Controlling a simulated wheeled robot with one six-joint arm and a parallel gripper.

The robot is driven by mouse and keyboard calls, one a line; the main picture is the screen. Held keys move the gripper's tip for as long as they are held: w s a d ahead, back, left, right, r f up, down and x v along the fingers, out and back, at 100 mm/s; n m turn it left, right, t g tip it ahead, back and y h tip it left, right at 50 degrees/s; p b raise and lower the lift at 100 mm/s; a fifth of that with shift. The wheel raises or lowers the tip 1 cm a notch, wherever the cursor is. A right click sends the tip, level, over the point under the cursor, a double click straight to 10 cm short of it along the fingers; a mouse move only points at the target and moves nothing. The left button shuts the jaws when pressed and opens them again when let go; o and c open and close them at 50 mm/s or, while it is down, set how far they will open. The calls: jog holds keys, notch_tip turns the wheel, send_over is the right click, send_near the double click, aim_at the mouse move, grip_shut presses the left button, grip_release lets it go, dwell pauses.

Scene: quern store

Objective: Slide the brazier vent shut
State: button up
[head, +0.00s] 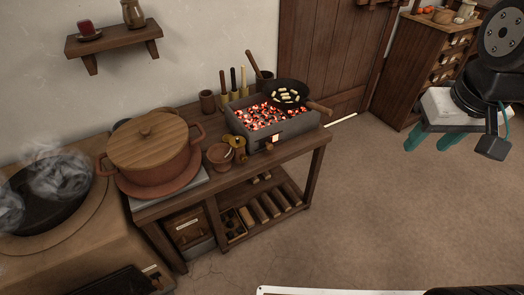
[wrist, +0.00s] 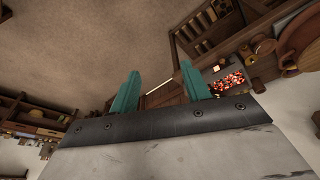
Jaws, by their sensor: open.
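The brazier (head: 296,128) is a grey box of glowing coals near the right end of the wooden table. On its front face, an orange glow (head: 275,138) shows through the vent opening, with a small knob (head: 268,147) just beside it. The vent looks at least partly open. In the wrist view the brazier's coals (wrist: 230,82) lie beyond the right finger, partly hidden by it. My gripper (head: 453,146) has teal fingers, open and empty, in the air well to the right of the brazier. Its fingers also show in the wrist view (wrist: 160,68).
A dark pan (head: 288,92) sits on the brazier, its handle sticking out right. A brass pot (head: 238,146) and a clay bowl (head: 221,155) stand close left of the front face. A large lidded pot (head: 150,150) is farther left. The floor (head: 380,200) in front is clear.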

aim_at(271, 148)
jog(key=w+a+f+n+t+y, duration=0.15)
jog(key=w+f, duration=0.25)
jog(key=w, duration=0.5)
jog(key=w+a+f+t, duration=0.2)
jog(key=w+a+f, duration=0.1)
jog(key=w, duration=0.6)
jog(key=w+a+f+n+t, duration=0.1)
jog(key=w+a+f+t, duration=0.2)
jog(key=w, duration=0.6)
jog(key=w+a+f+n+t+y, duration=0.1)
jog(key=w+a+f, duration=0.3)
jog(key=f, duration=0.2)
jog(key=w+a+f+n+t+y, duration=0.1)
jog(key=w+a+f+y, duration=0.1)
jog(key=w+a+f, duration=0.35)
jog(key=s+a+f+n+t+y, duration=0.1)
jog(key=s+a+f+t+y, duration=0.2)
jog(key=f, duration=0.6)
jog(key=s+a+f+n+t+y, duration=0.1)
jog(key=s+a+f+y, duration=0.25)
jog(key=f, duration=0.65)
jog(key=shift+g+h, duration=0.25)
jog(key=shift+h, duration=0.15)
jog(key=x, duration=0.7)
jog(key=shift+s+a+r, duration=0.1)
